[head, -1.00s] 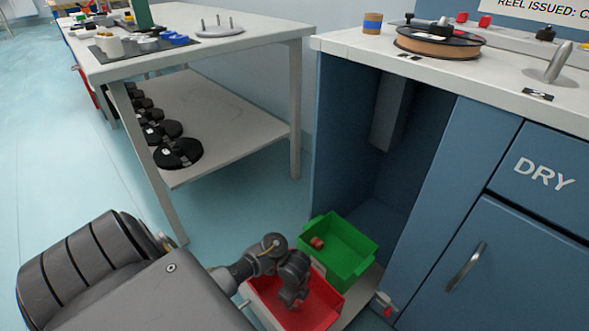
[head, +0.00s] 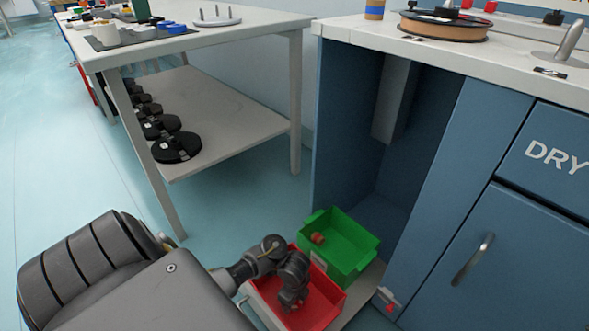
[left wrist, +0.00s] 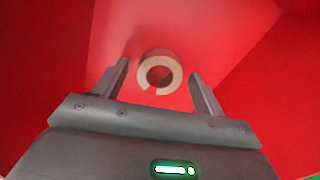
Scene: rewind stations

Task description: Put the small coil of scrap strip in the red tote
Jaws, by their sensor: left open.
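The small coil of scrap strip (left wrist: 159,72) is a pale, C-shaped ring inside the red tote (left wrist: 58,60) in the left wrist view. My left gripper (left wrist: 160,84) is open, its two fingers on either side of the coil in the picture, with visible gaps to it. In the head view my left gripper (head: 290,302) reaches down into the red tote (head: 325,312); the coil is hidden there behind the gripper. I cannot tell exactly how high the fingertips are above the tote floor. My right gripper is out of view.
A green tote (head: 352,247) with a small brownish-red piece (head: 317,238) inside stands right behind the red tote, by the blue cabinet (head: 450,190). A white table (head: 225,125) with black reels on its lower shelf stands left. Open floor (head: 80,170) lies at left.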

